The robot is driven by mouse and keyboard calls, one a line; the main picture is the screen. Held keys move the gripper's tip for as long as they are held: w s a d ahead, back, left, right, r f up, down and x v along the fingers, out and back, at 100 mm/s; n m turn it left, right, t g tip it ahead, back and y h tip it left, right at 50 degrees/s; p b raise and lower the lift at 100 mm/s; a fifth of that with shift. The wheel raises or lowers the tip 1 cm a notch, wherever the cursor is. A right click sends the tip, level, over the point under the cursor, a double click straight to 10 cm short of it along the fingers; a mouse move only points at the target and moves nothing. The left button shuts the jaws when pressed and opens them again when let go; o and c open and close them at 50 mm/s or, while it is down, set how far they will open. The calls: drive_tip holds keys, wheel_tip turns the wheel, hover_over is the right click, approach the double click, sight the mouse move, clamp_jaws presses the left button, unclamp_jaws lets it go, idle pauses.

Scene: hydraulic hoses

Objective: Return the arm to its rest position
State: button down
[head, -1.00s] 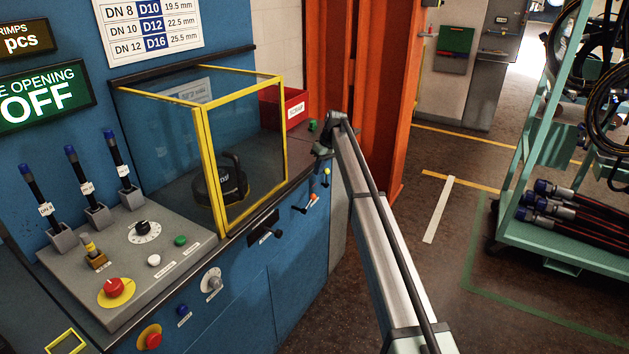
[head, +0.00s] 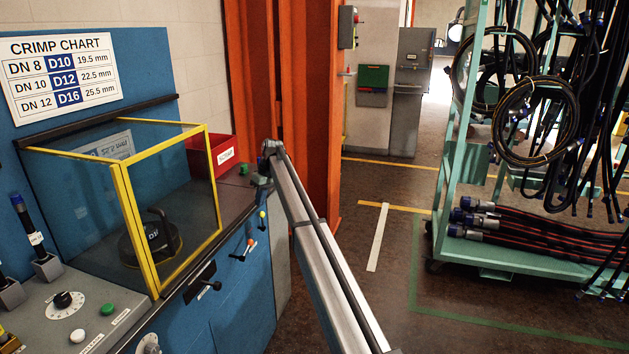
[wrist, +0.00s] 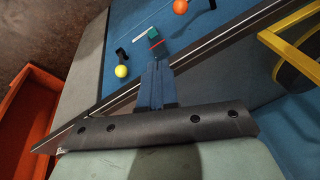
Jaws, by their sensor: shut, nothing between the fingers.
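My arm (head: 318,245) reaches from the lower right of the head view to the right end of the blue crimping machine. My gripper (wrist: 156,65) is shut and empty in the wrist view, its blue fingers together. In the head view its small dark end hangs below the arm's tip, by the bench's front edge and above the small levers. In the wrist view the fingers point toward the blue front panel, between a yellow knob (wrist: 121,71) and an orange knob (wrist: 180,6). I cannot tell the exact gap to the panel.
A yellow-framed clear guard (head: 125,205) covers a black die on the bench. A red bin (head: 212,155) and an orange column (head: 300,100) stand behind my arm. A green hose rack (head: 465,130) is at right. Open floor lies between.

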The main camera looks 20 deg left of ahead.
drive_tip(key=s+d+f+m+h, duration=0.1)
drive_tip(key=s+d+f+m, duration=0.2)
drive_tip(key=s+d+f, duration=0.9)
drive_tip(key=s+d+f+m+h, duration=0.1)
drive_tip(key=s+d+f+m, duration=0.2)
drive_tip(key=s+d+f, duration=0.8)
drive_tip(key=s+d+f+m+h, duration=0.1)
drive_tip(key=s+d+f+m, duration=0.2)
drive_tip(key=s+d+f, duration=0.95)
drive_tip(key=s+d+f+m+g, duration=0.1)
drive_tip(key=s+d+f, duration=0.4)
drive_tip(key=s+d, duration=0.6)
drive_tip(key=s+d+f+m+g, duration=0.2)
drive_tip(key=s+d+f, duration=0.4)
drive_tip(key=s+d, duration=0.5)
drive_tip(key=s+d+f+m+g, duration=0.1)
drive_tip(key=s+d+f, duration=0.4)
drive_tip(key=s+d, duration=0.6)
drive_tip(key=shift+s+d+f+m+g, duration=0.25)
drive_tip(key=shift+d+f+m+g, duration=0.15)
drive_tip(key=shift+d+g, duration=0.3)
